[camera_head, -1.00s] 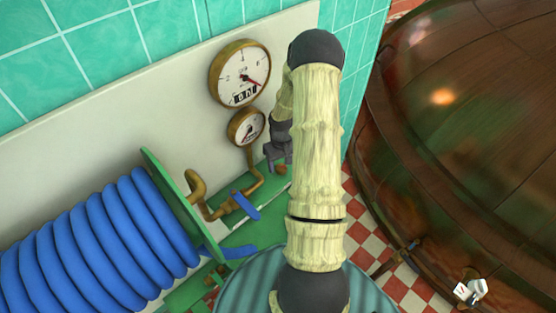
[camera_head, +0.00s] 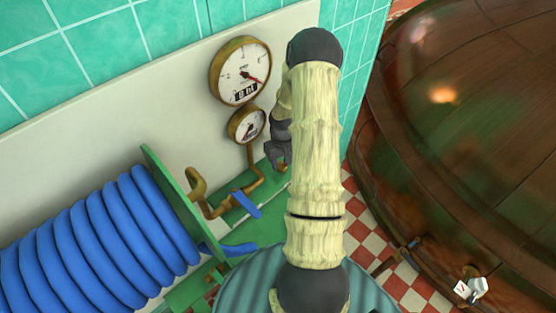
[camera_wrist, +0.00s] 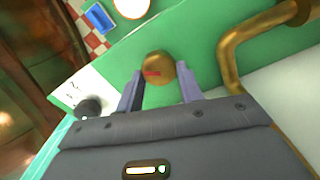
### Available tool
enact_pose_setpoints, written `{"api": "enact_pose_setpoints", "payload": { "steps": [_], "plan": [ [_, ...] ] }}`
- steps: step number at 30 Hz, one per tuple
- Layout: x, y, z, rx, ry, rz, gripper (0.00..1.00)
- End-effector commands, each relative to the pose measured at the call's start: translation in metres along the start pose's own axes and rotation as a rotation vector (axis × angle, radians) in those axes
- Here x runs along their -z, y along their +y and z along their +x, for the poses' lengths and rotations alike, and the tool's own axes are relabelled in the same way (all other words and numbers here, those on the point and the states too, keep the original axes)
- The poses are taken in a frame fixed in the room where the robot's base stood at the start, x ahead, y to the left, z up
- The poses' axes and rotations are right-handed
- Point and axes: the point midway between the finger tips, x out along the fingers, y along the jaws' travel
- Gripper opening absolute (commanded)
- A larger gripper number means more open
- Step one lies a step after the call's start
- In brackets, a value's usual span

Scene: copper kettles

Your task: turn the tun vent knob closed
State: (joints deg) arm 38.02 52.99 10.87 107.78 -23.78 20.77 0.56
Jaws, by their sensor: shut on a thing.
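The brass vent knob (camera_wrist: 158,69) shows a red mark on its face in the wrist view. My gripper (camera_wrist: 159,88) has one finger on each side of the knob and is shut on it. In the head view my gripper (camera_head: 281,160) is beside the gauges at the green panel, partly behind my arm. Only a small brass bit of the knob (camera_head: 283,168) shows there, below the fingers.
A large gauge (camera_head: 240,71) and a small gauge (camera_head: 246,125) stand left of my gripper. A brass pipe (camera_wrist: 232,60) runs close by. A blue lever (camera_head: 245,204) and blue coil (camera_head: 95,240) are lower left. A copper vessel (camera_head: 470,130) fills the right.

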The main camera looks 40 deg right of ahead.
Motion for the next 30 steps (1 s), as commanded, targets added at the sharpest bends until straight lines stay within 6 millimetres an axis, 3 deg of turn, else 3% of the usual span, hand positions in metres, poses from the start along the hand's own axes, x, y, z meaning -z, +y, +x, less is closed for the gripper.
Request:
{"api": "enact_pose_setpoints", "payload": {
  "steps": [11,30],
  "plan": [
    [0.0041,-0.0026,0.0019,-0.002,0.009,0.209,0.14],
    [0.0024,-0.0017,0.0005,0.001,0.007,0.792,0.14]
  ]
}}
